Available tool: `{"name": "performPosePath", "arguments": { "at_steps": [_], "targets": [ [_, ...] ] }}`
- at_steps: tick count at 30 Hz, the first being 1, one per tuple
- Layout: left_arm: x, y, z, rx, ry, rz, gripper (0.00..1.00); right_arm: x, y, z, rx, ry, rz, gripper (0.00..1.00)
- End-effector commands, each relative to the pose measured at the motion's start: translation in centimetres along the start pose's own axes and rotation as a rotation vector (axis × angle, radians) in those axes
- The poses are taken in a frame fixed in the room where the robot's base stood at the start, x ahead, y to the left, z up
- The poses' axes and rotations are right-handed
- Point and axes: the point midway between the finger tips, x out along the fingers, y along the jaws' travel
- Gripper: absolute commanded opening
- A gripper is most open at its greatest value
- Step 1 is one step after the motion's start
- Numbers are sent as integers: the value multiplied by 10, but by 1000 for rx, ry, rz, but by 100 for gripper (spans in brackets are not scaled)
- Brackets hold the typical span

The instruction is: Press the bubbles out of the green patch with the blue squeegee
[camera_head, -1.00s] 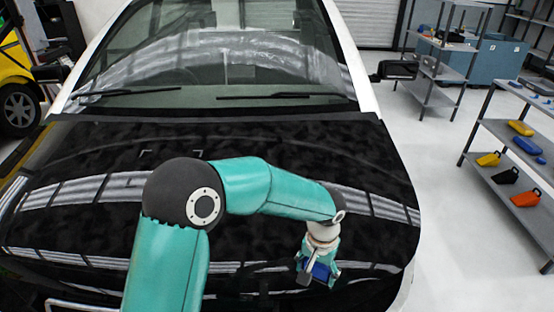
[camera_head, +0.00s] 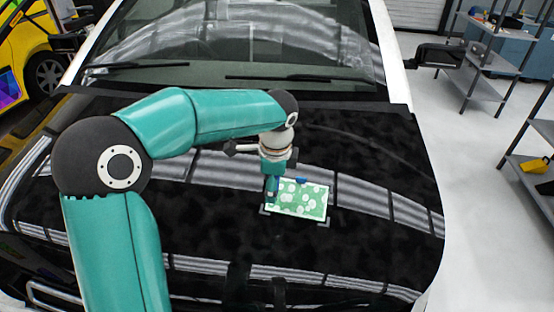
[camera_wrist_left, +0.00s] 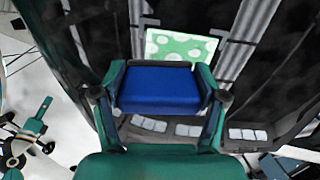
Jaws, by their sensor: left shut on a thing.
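The green patch (camera_head: 309,205) with many white bubbles lies on the black hood, right beside and below my left gripper in the head view. Its top part also shows in the left wrist view (camera_wrist_left: 180,45), beyond the squeegee. My left gripper (camera_head: 279,187) is shut on the blue squeegee (camera_wrist_left: 160,88), which sits between its two fingers. In the head view only a small blue bit of the squeegee (camera_head: 301,181) shows near the patch's upper edge. Whether it touches the patch cannot be told. My right gripper is not in view.
The windshield and wipers (camera_head: 290,79) lie behind. Shelves (camera_head: 490,60) stand at the right on pale floor, and a yellow vehicle (camera_head: 25,45) is at the left.

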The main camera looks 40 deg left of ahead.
Motion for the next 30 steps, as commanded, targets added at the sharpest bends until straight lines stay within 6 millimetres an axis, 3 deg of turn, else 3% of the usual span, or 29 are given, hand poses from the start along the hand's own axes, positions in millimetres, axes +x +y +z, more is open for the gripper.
{"name": "performPosePath", "arguments": {
  "at_steps": [3, 8, 24, 30],
  "targets": [
    [-5, -3, 14, 66, 9, -18, 44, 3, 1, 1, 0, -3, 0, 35],
    [-3, -5, 17, 98, 13, -25, 44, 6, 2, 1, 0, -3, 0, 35],
    [47, -7, 12, 105, 16, -24, 44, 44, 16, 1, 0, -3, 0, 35],
    [57, -8, 11, 107, 16, -24, 44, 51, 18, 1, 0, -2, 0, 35]
  ]
}}
